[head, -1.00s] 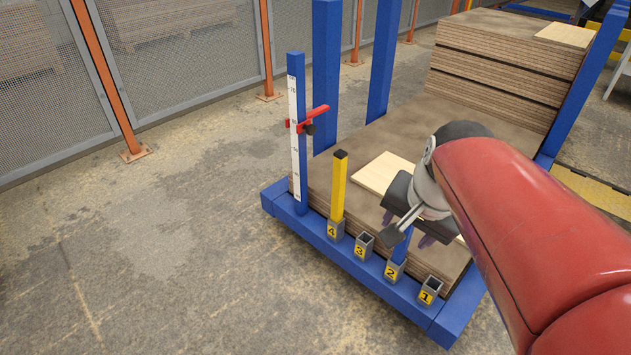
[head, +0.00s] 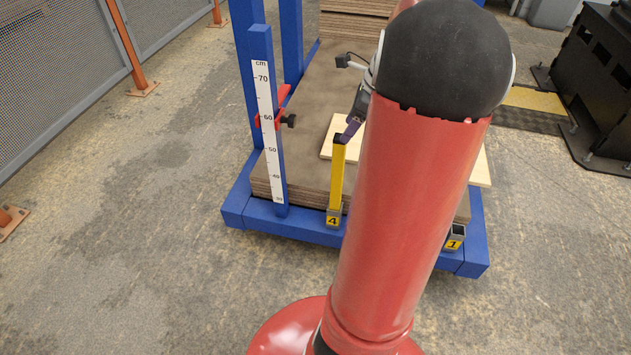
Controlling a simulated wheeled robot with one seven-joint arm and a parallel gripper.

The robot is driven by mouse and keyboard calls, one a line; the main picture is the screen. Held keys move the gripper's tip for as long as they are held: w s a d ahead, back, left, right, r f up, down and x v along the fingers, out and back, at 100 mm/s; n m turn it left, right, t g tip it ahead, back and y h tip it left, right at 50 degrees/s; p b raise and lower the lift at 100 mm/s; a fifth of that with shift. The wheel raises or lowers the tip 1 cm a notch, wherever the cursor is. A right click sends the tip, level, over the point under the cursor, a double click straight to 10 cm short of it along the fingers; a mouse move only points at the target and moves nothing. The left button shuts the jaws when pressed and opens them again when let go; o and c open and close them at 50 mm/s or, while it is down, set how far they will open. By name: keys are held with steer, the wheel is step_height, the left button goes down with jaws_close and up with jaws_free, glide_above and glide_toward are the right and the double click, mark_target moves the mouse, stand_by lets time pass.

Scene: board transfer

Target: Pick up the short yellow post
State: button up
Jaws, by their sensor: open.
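The short yellow post (head: 337,178) stands upright in the socket marked 4 (head: 333,217) at the front edge of the blue rack. Its top end is dark. My gripper (head: 345,135) is at the top of the post, its purple fingers close to the dark end. It is open; whether a finger touches the post I cannot tell. My red arm hides part of the gripper and the sockets between 4 and 1.
A blue upright (head: 270,170) with a centimetre scale and a red slider stands left of the post. A pale board (head: 327,150) lies on the brown stack (head: 306,120) behind. The socket marked 1 (head: 455,237) is empty. Open floor lies left.

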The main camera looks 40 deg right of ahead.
mark_target(337, 145)
steer(key=b+x, duration=0.1)
steer(key=x, duration=0.6)
steer(key=shift+w+a+f, duration=0.1)
steer(key=shift+a+f, duration=0.05)
steer(key=shift+f, duration=0.15)
jaws_close()
steer(key=shift+r, duration=0.1)
